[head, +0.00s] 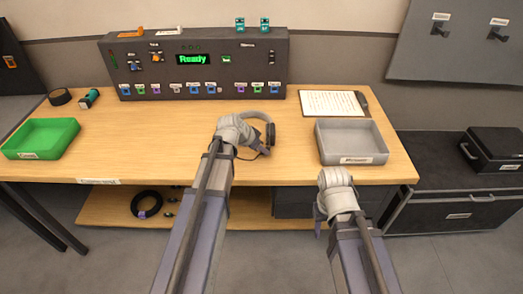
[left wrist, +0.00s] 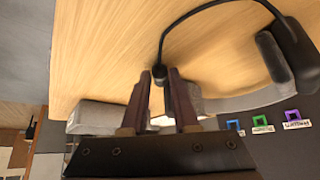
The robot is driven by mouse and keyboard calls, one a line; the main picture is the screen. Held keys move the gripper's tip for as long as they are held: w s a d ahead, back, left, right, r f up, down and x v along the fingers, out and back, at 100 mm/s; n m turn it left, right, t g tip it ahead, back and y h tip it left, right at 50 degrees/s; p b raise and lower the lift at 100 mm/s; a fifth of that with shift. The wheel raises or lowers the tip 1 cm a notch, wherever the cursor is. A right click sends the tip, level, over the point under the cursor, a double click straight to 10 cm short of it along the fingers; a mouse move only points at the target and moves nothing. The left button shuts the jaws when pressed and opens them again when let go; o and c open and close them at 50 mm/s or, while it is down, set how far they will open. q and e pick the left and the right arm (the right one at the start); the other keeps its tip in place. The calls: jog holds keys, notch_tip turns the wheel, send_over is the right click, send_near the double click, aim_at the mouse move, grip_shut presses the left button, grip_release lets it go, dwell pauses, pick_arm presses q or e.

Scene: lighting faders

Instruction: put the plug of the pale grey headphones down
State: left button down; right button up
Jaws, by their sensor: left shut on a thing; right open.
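The pale grey headphones (head: 268,127) lie on the wooden table, just right of my left gripper (head: 236,132) in the head view. In the left wrist view a dark ear pad (left wrist: 274,57) shows at the right, with a black cable (left wrist: 205,8) curving to the plug (left wrist: 160,71). My left gripper (left wrist: 166,78) is shut on the small dark plug, held at its fingertips. I cannot tell whether the plug touches the table. My right gripper (head: 335,180) is open by the table's front edge; its fingers are mostly hidden.
The console (head: 195,95) with the green "Ready" display stands at the back. A grey tray (head: 352,157) is at the right, a clipboard (head: 333,103) behind it. A green tray (head: 40,152) is at the far left. The table (head: 140,135) is clear between green tray and left gripper.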

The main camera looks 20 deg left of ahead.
pick_arm(q)
jog(key=shift+f, duration=0.4)
jog(key=c, duration=0.7)
grip_release()
jog(key=shift+r, duration=0.1)
jog(key=shift+r, duration=0.15)
jog(key=shift+r, duration=0.2)
jog(key=p+v, duration=1)
jog(key=v, duration=0.2)
jog(key=s+d+f+g+y, duration=0.1)
jog(key=s+d+g, duration=0.1)
jog(key=s+d, duration=0.3)
jog(key=s+d+f+n+g+y, duration=0.1)
jog(key=s+d+g+y, duration=0.1)
jog(key=s+d, duration=0.4)
jog(key=s+d+f+n+g+y, duration=0.1)
jog(key=s+d+g, duration=0.1)
jog(key=s+d, duration=0.4)
jog(key=shift+s+d+f+y, duration=0.2)
jog(key=shift+s+f+y, duration=0.1)
jog(key=shift+f, duration=0.1)
